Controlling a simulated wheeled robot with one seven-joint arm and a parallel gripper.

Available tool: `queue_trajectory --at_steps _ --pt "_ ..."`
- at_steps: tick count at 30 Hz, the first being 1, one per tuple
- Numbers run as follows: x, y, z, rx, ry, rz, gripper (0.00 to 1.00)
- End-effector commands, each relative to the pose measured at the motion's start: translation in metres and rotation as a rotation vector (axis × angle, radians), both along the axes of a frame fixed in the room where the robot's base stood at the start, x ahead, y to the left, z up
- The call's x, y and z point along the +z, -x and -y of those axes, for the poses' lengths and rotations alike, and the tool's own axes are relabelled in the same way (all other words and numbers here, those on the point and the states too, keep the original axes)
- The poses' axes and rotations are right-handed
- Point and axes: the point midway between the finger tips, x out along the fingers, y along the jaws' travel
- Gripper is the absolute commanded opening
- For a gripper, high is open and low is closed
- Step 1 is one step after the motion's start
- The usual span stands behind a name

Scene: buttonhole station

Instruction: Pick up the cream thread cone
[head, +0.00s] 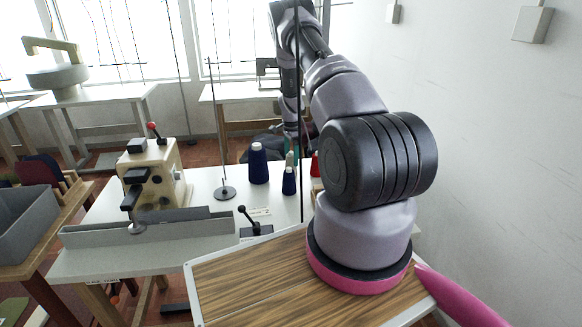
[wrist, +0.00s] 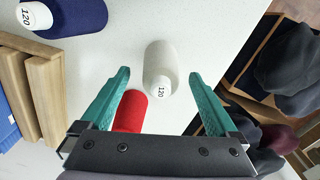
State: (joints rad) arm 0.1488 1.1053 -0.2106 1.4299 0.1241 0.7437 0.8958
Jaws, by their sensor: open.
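The cream thread cone (wrist: 161,62) stands on the white table in the wrist view, its top labelled 120. My gripper (wrist: 160,76) is open, with one teal finger on each side of the cone and a gap on both sides. I cannot tell how far the fingertips are above the table. In the head view the cream cone (head: 290,158) is a small pale piece behind a small navy cone, mostly hidden. My gripper (head: 292,146) shows there only as a bit of teal.
A red cone (wrist: 130,111) stands close to the cream one, near the left finger. Navy cones (head: 259,164) (head: 289,182) stand nearby. A wooden box (wrist: 45,97) is at the left of the wrist view. Dark rounded things (wrist: 297,62) lie beyond the table edge.

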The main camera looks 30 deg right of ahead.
Motion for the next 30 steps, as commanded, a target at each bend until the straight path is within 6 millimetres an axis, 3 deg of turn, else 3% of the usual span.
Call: queue_trajectory --at_steps 3,10,11,15,18,26,30 --pt "-0.016 -0.001 -0.001 0.001 -0.001 0.000 0.95" --pt "-0.018 -0.001 -0.001 0.000 -0.001 0.001 0.95" --pt "-0.018 -0.001 -0.001 0.000 -0.001 0.001 0.88" --pt "-0.018 -0.001 -0.001 0.000 -0.001 0.001 0.34" --pt "-0.018 -0.001 -0.001 0.000 -0.001 0.001 0.02" --pt "-0.014 -0.001 -0.001 0.001 0.000 0.002 0.01" --pt "0.006 -0.002 -0.001 0.001 0.001 0.004 0.01"
